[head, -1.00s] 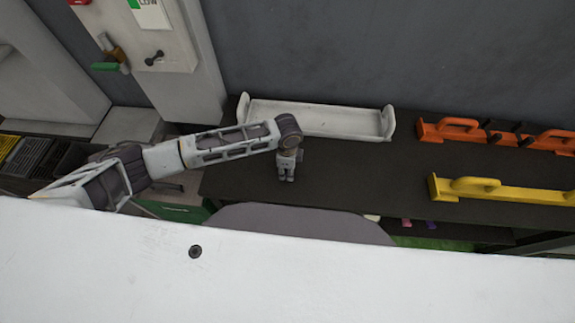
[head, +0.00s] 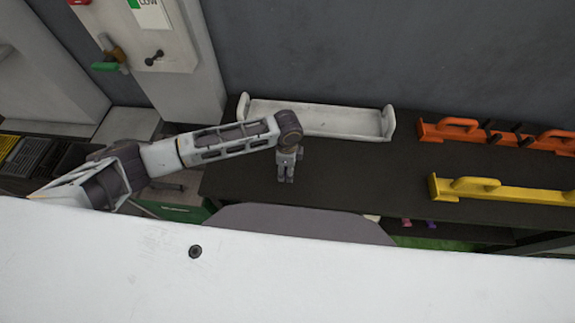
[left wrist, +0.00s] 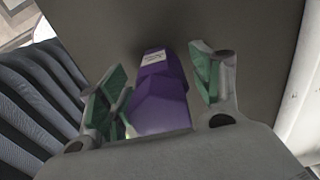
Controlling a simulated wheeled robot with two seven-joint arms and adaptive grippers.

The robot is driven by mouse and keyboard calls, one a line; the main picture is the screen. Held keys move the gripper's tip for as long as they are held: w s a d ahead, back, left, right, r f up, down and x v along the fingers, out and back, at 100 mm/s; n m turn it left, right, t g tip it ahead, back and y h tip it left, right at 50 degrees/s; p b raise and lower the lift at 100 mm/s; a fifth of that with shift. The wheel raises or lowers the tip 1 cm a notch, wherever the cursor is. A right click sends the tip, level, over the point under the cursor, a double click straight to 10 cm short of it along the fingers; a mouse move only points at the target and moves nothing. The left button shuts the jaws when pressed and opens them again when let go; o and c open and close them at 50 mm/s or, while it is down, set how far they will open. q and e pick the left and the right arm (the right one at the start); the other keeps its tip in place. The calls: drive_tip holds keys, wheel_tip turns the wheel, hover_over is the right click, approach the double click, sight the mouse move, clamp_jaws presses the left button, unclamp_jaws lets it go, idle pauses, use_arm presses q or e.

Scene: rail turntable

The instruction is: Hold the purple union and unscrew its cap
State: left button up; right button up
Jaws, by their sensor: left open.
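The purple union (left wrist: 160,95), with faceted sides and a white label near its far end, shows in the left wrist view. It lies between the green-padded fingers of my left gripper (left wrist: 158,68). The fingers are open, with a gap to the union on the right; on the left, contact is hard to tell. Its near end is hidden behind the gripper body, and I cannot tell cap from body. In the head view my left gripper (head: 286,176) points down over the dark bench (head: 350,170); the union there is hidden or too small to make out. My right gripper is not in view.
A white tray (head: 315,118) stands at the bench's back, near my left wrist. Orange handled bars (head: 450,130) and a yellow handled bar (head: 505,192) lie to the right. Small pink (head: 406,222) and purple (head: 431,225) pieces show below the bench's front. The bench's middle is clear.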

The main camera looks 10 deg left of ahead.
use_arm(q)
wheel_tip(320, 180, up, 10)
drive_tip(key=shift+r, duration=0.25)
idle(0.3)
idle(0.3)
